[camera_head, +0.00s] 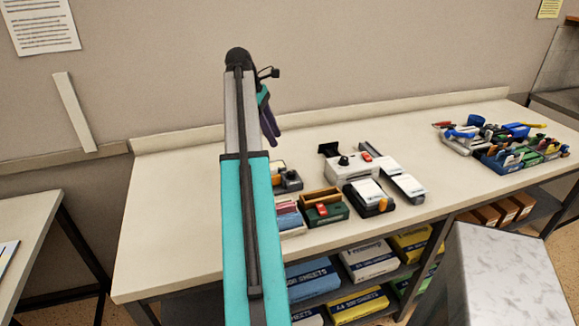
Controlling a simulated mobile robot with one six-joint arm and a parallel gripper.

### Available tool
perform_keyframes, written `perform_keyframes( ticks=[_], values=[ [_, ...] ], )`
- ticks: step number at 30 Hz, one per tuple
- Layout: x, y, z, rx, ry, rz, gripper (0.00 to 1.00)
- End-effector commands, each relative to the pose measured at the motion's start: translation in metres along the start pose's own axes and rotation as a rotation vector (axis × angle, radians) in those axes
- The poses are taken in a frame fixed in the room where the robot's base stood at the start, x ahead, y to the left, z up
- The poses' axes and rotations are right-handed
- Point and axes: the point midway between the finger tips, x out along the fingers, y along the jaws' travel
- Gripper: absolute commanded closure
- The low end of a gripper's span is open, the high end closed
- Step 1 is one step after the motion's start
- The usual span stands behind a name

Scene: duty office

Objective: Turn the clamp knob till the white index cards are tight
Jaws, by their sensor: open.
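My gripper (270,128) is above the back of the bench, left of the desk devices. Its dark purple fingers hang down, open and empty, touching nothing. Several small devices stand on the bench below and to its right. A black holder (374,211) carries a stack of white cards (367,189) and has an orange knob (383,204) at its front. A white device (350,172) behind it has a black knob (343,160) and a red part. I cannot tell which knob is the clamp's, or whether any cards are tight.
A green holder (328,214) with a red part and a grey device (289,181) with an orange knob stand nearby. A grey tray (408,187) lies to the right. Blue bins (500,160) and tools crowd the far right. My arm hides the bench's left middle; its left end is clear.

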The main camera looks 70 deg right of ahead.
Motion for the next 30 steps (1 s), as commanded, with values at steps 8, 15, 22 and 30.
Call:
perform_keyframes(
  ticks=[8, 15, 22, 30],
  values=[
    [0.005, 0.000, -0.001, 0.000, 0.000, 0.000, 0.59],
    [0.018, 0.000, -0.002, 0.000, 0.000, 0.000, 0.59],
    [0.033, -0.001, -0.001, -0.001, 0.000, -0.001, 0.59],
    [0.070, -0.003, -0.001, -0.002, -0.002, -0.009, 0.59]
  ],
)
